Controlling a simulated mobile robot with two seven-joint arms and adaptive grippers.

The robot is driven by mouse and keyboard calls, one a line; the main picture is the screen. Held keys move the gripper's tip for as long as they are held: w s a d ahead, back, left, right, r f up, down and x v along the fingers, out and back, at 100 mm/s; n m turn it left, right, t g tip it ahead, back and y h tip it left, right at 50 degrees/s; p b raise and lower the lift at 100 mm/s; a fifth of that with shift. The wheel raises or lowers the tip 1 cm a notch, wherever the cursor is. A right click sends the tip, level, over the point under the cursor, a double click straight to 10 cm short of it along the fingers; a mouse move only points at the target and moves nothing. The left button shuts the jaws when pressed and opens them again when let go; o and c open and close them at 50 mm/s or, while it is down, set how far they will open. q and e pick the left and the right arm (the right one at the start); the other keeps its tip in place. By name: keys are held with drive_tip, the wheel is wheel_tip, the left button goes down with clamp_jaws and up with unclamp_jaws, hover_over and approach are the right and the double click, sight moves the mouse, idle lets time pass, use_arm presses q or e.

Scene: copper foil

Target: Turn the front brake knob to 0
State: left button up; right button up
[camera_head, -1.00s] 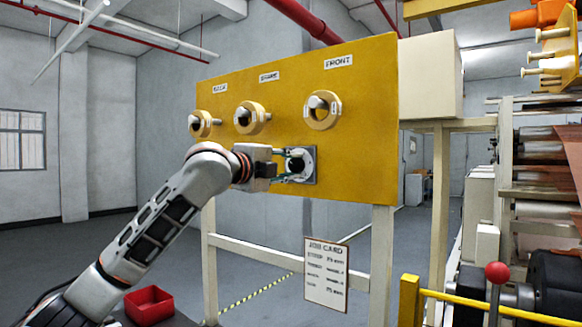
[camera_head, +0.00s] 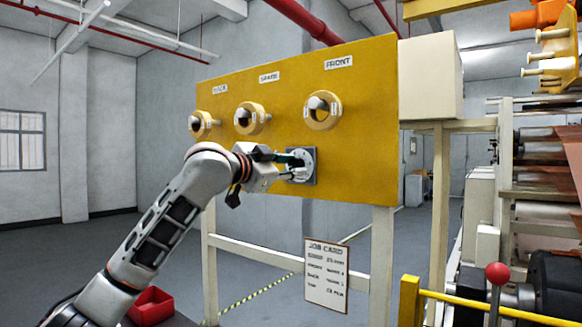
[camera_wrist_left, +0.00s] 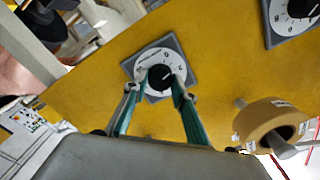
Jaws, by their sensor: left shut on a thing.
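My left gripper (camera_head: 291,164) comes in from the left and is shut on this knob. In the left wrist view its teal fingers (camera_wrist_left: 156,84) lie on either side of the knob and cover part of the dial. The number at the pointer is too small to read surely. My right gripper is not in view.
A job card (camera_head: 326,274) hangs below the panel. A red bin (camera_head: 150,307) stands at lower left. A red-ball lever (camera_head: 498,273) and machinery are at right.

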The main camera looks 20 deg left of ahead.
use_arm(q)
drive_tip(key=n, duration=0.5)
drive_tip(key=shift+n, duration=0.5)
drive_tip(key=shift+n, duration=0.3)
drive_tip(key=o, duration=1.1)
drive_tip(key=v, duration=1.2)
drive_tip(key=shift+r, duration=0.1)
